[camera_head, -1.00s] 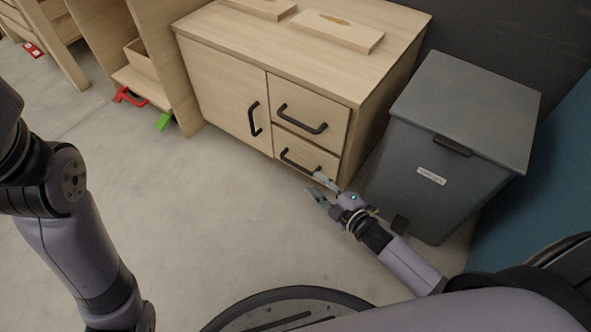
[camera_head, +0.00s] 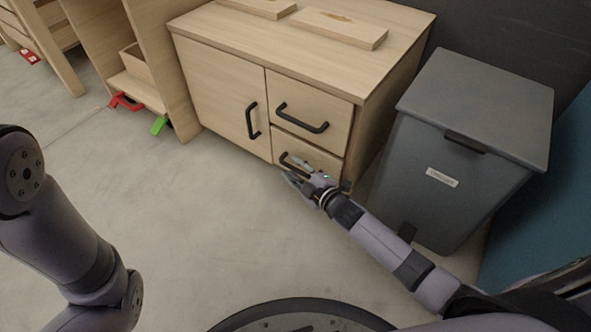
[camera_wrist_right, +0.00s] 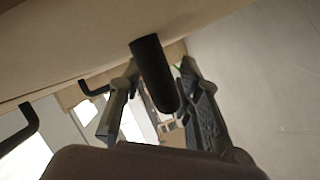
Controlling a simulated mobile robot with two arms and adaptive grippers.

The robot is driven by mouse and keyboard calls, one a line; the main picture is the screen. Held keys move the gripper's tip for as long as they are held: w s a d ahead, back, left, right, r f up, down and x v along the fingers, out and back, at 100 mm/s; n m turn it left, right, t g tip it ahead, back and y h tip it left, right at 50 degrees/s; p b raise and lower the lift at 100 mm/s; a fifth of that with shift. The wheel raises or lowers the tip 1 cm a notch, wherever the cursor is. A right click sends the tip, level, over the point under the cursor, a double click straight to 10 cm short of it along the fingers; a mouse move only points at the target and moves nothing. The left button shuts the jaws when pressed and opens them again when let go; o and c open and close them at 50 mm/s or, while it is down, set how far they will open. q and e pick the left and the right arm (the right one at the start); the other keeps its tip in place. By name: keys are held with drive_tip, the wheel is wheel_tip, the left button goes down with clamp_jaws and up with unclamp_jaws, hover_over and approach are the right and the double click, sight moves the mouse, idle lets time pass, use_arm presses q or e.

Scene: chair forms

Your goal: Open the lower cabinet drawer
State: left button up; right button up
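The light wooden cabinet (camera_head: 215,85) has a door on the left and two drawers on the right. The lower drawer (camera_head: 322,160) looks closed, and its black bar handle (camera_head: 287,157) is partly hidden by my right gripper (camera_head: 294,170). In the right wrist view, a dark handle bar (camera_wrist_right: 155,72) lies between the spread fingers of the right gripper (camera_wrist_right: 160,66). The fingers are open, with gaps beside the bar. My left arm shows at the left of the head view, but its gripper is out of the picture.
The upper drawer has a black handle (camera_head: 302,120), and the door has another (camera_head: 252,121). A grey lidded bin (camera_head: 430,190) stands close to the cabinet's right. Wooden furniture (camera_head: 158,55) stands to its left. The floor (camera_head: 210,220) in front is clear.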

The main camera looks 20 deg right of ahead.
clamp_jaws()
idle(0.7)
